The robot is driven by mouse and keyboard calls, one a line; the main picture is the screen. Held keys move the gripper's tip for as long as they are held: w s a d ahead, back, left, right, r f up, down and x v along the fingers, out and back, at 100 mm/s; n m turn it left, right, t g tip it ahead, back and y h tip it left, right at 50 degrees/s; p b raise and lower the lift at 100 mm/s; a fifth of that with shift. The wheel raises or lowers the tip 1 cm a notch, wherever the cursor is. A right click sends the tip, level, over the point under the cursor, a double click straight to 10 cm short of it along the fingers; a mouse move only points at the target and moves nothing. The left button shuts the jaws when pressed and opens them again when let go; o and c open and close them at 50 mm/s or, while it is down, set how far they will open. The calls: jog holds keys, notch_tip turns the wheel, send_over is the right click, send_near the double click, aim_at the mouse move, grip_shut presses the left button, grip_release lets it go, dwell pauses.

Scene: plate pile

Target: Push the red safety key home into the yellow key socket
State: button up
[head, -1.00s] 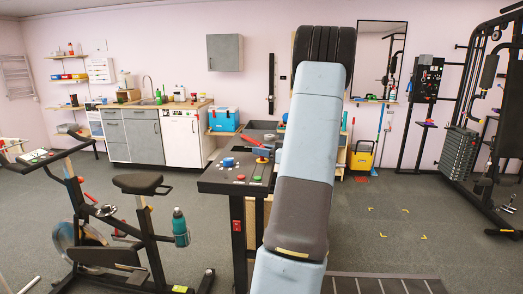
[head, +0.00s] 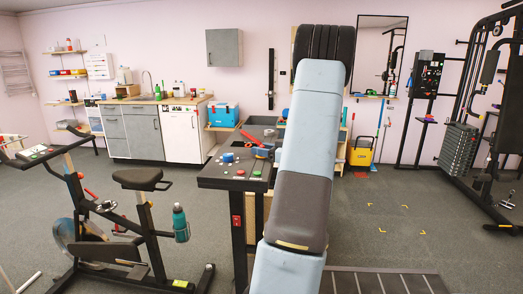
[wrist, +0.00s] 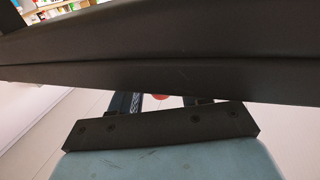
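I cannot single out the red safety key or the yellow key socket for certain. On the dark workbench (head: 215,183) in the head view lie a long red piece (head: 250,138), a blue knob (head: 228,157) and small red and green buttons. A red panel (head: 237,226) is on its front leg. My light blue and dark arm rises in front of the bench's right side and hides part of it. My gripper's fingers are not clear in the head view. In the wrist view, dark parts fill the middle and a small red round spot (wrist: 160,97) shows between them, too little to name.
An exercise bike (head: 140,180) with a teal bottle (head: 180,223) stands left of the bench. A weight machine (head: 465,145) stands at the right. A yellow bucket (head: 361,154) is by the back wall. The floor (head: 410,205) right of my arm is largely clear.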

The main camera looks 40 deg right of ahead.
jog(key=shift+o, duration=1.1)
jog(key=shift+s, duration=0.1)
jog(key=v, duration=1.3)
jog(key=shift+s, duration=0.3)
jog(key=shift+d+f, duration=0.1)
